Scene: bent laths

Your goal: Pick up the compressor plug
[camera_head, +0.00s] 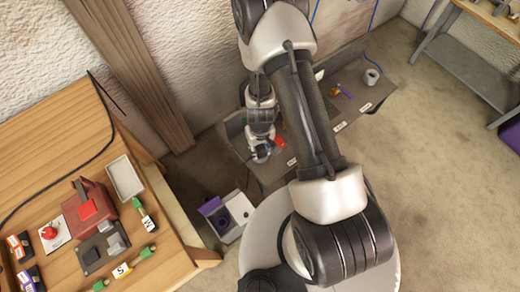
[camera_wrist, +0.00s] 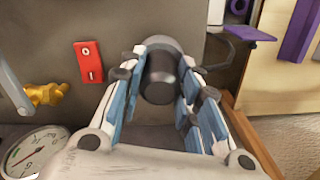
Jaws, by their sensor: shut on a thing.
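The compressor plug (camera_wrist: 160,78), a dark rounded cylinder with a grey part at its far end, sits between the blue-padded fingers of my gripper (camera_wrist: 157,92) in the wrist view. The fingers are shut on its sides. In the head view my gripper (camera_head: 261,154) is low at the near left end of the grey bench (camera_head: 362,113), and the plug cannot be made out clearly there. A dark cord loops to the right of the plug in the wrist view. I cannot tell whether the plug touches the grey surface behind it.
A red switch plate (camera_wrist: 88,62), a brass fitting (camera_wrist: 44,95) and a round gauge (camera_wrist: 36,152) lie left of my gripper. An open box (camera_head: 232,214) with purple parts stands on the floor. A wooden table (camera_head: 50,130) with several items is at left.

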